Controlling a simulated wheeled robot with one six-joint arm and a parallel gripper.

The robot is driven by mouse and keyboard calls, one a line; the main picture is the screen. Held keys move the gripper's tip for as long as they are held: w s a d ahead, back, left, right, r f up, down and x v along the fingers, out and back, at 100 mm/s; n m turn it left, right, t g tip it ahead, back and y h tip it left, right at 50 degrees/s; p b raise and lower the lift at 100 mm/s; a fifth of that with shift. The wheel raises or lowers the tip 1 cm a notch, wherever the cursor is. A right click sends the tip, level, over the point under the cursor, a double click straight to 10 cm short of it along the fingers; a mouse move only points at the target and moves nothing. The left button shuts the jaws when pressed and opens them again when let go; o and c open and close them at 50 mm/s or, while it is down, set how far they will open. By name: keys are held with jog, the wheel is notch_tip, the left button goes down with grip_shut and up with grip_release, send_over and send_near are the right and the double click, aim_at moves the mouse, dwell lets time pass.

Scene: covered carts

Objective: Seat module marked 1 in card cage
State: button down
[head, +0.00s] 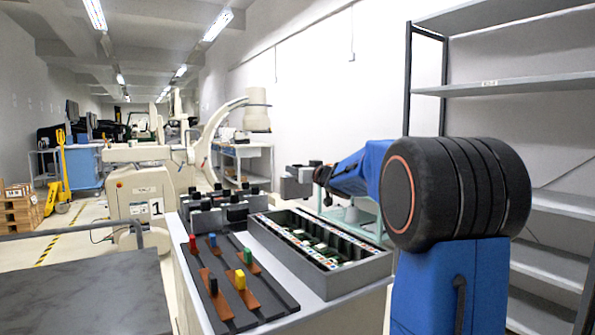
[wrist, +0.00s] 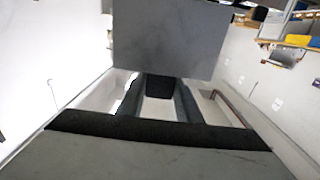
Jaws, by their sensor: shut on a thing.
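My gripper (wrist: 160,95) is shut on the black handle (wrist: 160,87) of a grey module (wrist: 170,38), which fills the top middle of the wrist view. In the head view my gripper (head: 318,174) is at the end of the blue arm, with the grey module (head: 294,184) raised beyond the far right of the cart. No number can be read on it. A long grey slotted box (head: 366,274), apparently the card cage, stands on the cart to the near side of the module. Green parts and pale coloured marks show inside it. The module is apart from it.
Several grey modules with black handles (head: 237,213) stand left of the box. A dark rack (head: 272,295) with coloured-handled pieces lies in front. A white sign marked 1 (head: 157,208) is behind the cart. Shelves (head: 500,85) stand on the right.

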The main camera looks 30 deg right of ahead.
jog(key=shift+f, duration=0.1)
notch_tip(320, 180, down, 14)
jog(key=shift+f, duration=0.25)
dwell(2.0)
jog(key=shift+a+f, duration=0.1)
jog(key=shift+f, duration=0.05)
dwell(0.6)
jog(key=c, duration=1.2)
grip_release()
jog(key=shift+f, duration=0.1)
jog(key=s, duration=1.2)
jog(key=shift+d, duration=0.25)
